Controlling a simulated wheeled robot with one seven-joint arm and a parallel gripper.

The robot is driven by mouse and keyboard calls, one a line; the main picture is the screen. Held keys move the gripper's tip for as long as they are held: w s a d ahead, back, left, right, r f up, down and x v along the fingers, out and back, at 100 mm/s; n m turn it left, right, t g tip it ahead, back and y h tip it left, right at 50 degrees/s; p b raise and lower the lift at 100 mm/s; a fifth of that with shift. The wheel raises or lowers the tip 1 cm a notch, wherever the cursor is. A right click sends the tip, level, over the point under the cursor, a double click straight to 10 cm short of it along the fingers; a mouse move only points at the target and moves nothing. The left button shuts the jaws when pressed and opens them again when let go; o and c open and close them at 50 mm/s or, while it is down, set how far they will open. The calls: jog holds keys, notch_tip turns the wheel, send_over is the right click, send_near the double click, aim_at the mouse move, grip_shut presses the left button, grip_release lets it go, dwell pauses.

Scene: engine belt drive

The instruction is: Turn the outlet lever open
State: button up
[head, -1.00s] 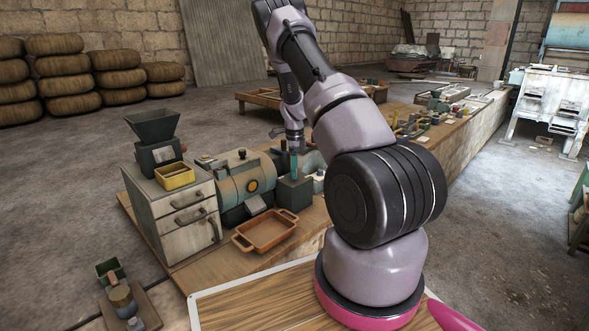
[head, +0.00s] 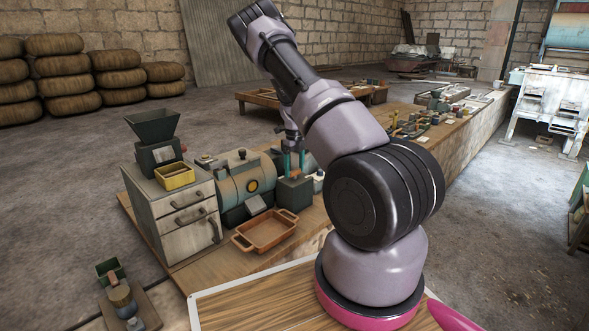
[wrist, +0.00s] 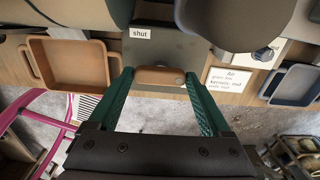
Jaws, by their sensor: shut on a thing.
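The outlet lever shows in the wrist view as a brown rounded handle (wrist: 160,77) in front of a grey plate that carries a "shut" label (wrist: 140,33). My gripper (wrist: 160,85) has its two teal fingers at the two ends of this handle, shut on it. In the head view my gripper (head: 293,167) points down at the top of a dark green block (head: 294,191) beside the round green machine (head: 247,184). The lever is too small there to read its angle.
A brown tray (head: 265,247) stands in front of the machine, and it shows at left in the wrist view (wrist: 35,62). A grey tray (wrist: 296,93) and a paper label (wrist: 228,79) lie to the right. A drawer cabinet (head: 180,222) with a hopper stands left.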

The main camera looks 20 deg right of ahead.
aim_at(295, 170)
dwell(0.3)
jog(key=o, duration=1.2)
jog(key=shift+c, duration=0.2)
jog(key=shift+r, duration=0.15)
notch_tip(295, 170, up, 11)
jog(key=shift+f, duration=0.2)
